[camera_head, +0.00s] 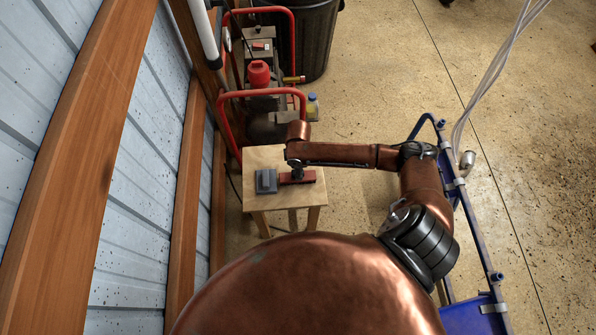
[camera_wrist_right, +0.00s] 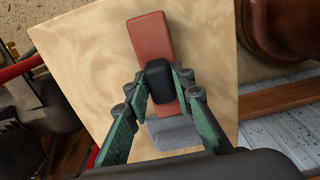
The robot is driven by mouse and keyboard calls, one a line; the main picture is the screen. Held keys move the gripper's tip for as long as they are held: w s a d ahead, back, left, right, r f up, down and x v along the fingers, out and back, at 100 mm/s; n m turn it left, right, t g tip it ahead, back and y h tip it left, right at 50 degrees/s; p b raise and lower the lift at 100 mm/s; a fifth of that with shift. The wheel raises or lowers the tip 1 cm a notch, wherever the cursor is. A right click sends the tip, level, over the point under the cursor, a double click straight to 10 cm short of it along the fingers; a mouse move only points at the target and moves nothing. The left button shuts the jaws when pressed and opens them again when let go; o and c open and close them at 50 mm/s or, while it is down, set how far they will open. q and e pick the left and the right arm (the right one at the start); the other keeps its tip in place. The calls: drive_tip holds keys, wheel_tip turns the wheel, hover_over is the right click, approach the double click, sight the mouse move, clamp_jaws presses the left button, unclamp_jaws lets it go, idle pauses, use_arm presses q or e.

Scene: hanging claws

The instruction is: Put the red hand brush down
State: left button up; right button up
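The red hand brush (camera_head: 309,178) is over the small wooden table (camera_head: 262,157) in the head view, just right of a grey block (camera_head: 266,181). In the right wrist view the brush (camera_wrist_right: 150,37) is a long red bar with a black raised grip (camera_wrist_right: 158,80) in its middle. My right gripper (camera_wrist_right: 160,76) has its fingertips against both sides of that grip and appears shut on it. It also shows from above in the head view (camera_head: 296,174). Whether the brush's underside touches the table is hidden. My left gripper is not in view.
The grey block (camera_wrist_right: 172,132) is close to the brush's near end in the wrist view. A red-framed compressor (camera_head: 259,75) and a black bin (camera_head: 312,40) stand behind the table. A timber-and-metal wall is at left. A blue frame (camera_head: 470,215) stands at right.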

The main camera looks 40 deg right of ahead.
drive_tip(key=o, duration=0.4)
drive_tip(key=shift+r, duration=0.1)
wheel_tip(320, 180, up, 12)
drive_tip(key=p, duration=0.3)
drive_tip(key=shift+p, duration=0.3)
idle(1.0)
